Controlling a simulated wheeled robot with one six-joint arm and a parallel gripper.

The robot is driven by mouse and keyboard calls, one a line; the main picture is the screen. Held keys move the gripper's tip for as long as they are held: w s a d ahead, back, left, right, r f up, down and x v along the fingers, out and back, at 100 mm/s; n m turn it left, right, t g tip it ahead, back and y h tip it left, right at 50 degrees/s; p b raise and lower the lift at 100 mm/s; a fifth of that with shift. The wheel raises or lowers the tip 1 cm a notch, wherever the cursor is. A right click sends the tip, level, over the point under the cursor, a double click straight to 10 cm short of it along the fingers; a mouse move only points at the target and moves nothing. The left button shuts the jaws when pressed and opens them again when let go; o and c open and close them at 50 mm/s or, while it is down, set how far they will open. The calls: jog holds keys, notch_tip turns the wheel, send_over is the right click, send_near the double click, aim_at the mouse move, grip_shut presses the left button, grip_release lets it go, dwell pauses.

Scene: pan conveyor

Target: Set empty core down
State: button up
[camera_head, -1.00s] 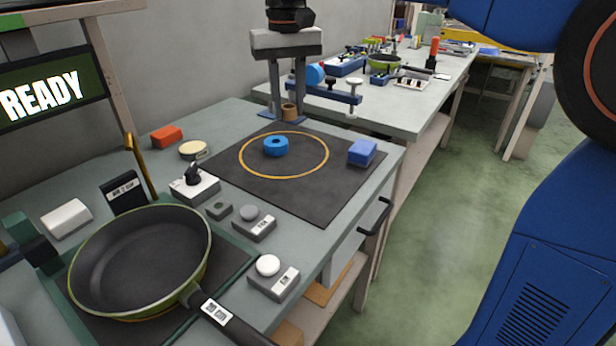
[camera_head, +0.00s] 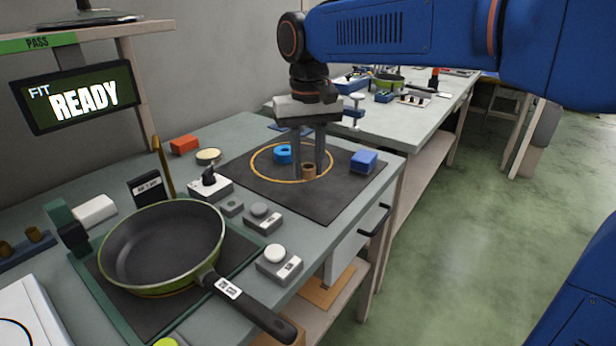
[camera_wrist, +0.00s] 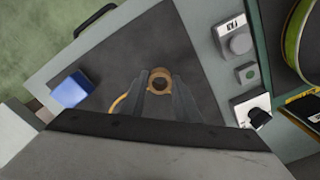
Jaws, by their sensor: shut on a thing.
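The empty core is a small brown ring (camera_head: 308,171), held between the fingertips of my gripper (camera_head: 308,168). It is low over the dark mat (camera_head: 325,203), by the front right part of the yellow circle (camera_head: 262,173). I cannot tell whether it touches the mat. In the wrist view the core (camera_wrist: 160,75) shows its open hole between the two grey fingers (camera_wrist: 160,88). A blue roll (camera_head: 283,154) sits inside the circle, to the left of my gripper. My gripper hides part of the circle.
A blue block (camera_head: 364,161) lies on the mat's right side. A green-rimmed pan (camera_head: 160,250) stands at the front left, its handle pointing right. Button boxes (camera_head: 278,262) and a switch box (camera_head: 209,183) line the mat's near left side. A sign (camera_head: 80,95) reads READY.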

aim_at(308, 191)
jog(key=shift+f, duration=1.85)
jog(key=shift+f, duration=0.15)
jog(key=o, duration=0.8)
jog(key=shift+o, duration=0.2)
notch_tip(308, 191, up, 12)
jog(key=s+d+f+t, duration=0.1)
jog(key=s+d+f, duration=0.25)
jog(key=d, duration=0.65)
jog(key=s+d+f+m+t, duration=0.2)
jog(key=s+d+f+t, duration=0.1)
jog(key=s+d+f, duration=1.4)
jog(key=shift+s+f+m+t, duration=0.15)
jog(key=shift+f+m+t, duration=0.25)
jog(key=shift+f, duration=0.25)
